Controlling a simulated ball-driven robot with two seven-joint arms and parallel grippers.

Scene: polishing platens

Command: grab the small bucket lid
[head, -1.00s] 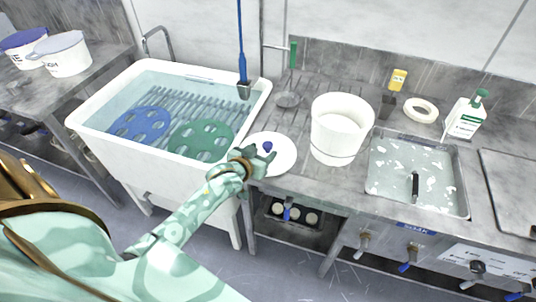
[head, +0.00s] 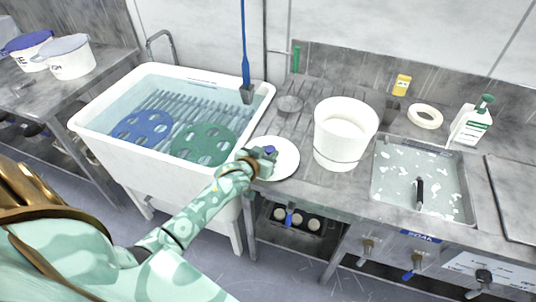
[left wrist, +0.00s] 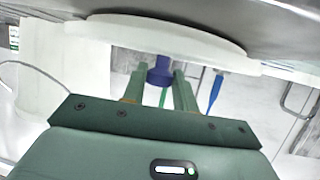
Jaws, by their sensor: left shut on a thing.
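The small bucket lid (head: 286,160) is a white disc with a blue knob (head: 270,149) on top. It lies on the steel bench just left of the white bucket. My left gripper (head: 266,156) is at the lid's knob, shut on it. In the left wrist view the lid (left wrist: 170,35) spans the top, and the blue knob (left wrist: 160,73) stands between the two green fingers (left wrist: 158,88). In the head view the gripper partly covers the lid's left side. My right gripper is not in view.
The open white bucket (head: 341,148) stands close right of the lid. A white sink with blue and green discs (head: 180,75) is on the left. A steel soak basin (head: 400,207), a white ring (head: 424,116) and a bottle (head: 471,124) are farther right. Lidded buckets (head: 70,60) stand far left.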

